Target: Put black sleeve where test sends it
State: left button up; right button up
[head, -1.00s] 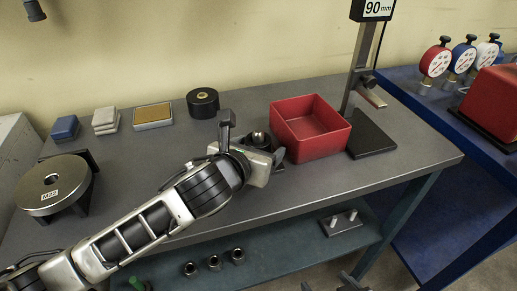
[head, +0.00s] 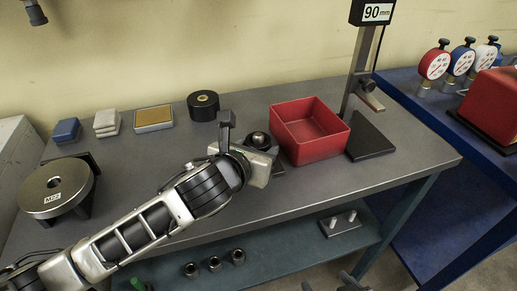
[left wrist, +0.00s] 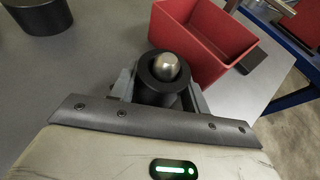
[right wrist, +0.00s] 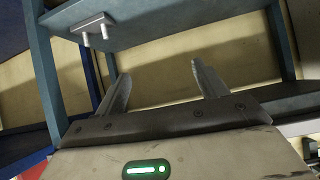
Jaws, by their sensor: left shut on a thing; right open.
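The black sleeve (left wrist: 145,84) stands between the fingers of my left gripper (left wrist: 162,92) in the left wrist view. A rounded silver metal piece (left wrist: 167,67) shows inside its open top. My left gripper (head: 262,152) is shut on the sleeve beside the red bin, in the head view. The sleeve's lower end is hidden, so I cannot tell whether it touches the bench. My right gripper (right wrist: 160,90) is open and empty, facing the bench's underside and lower shelf. A round M22 gauge (head: 55,187) sits on a dark stand at the left.
The empty red bin (head: 322,150) stands right of my left gripper. Behind it rises a height stand with a 90 mm sign (head: 377,12). Several metal sleeves (head: 214,263) and a two-pin plate (head: 340,223) are below.

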aim_at(259, 134)
pick_arm(q)
jog(key=shift+r+p, duration=0.75)
jog(key=shift+r, duration=0.2)
jog(key=shift+r+p, duration=0.95)
jog(key=shift+p, duration=0.15)
jog(key=shift+r+p, duration=0.8)
jog(key=shift+p, duration=0.15)
jog(key=shift+r, duration=2.55)
pick_arm(e)
jog(key=shift+s+d+r+h, duration=0.15)
jog(key=shift+d+r, duration=0.15)
jog(key=shift+r, duration=0.35)
jog(key=shift+s+d+r+h, duration=0.15)
jog(key=shift+d+r, duration=0.1)
jog(key=shift+r, duration=0.35)
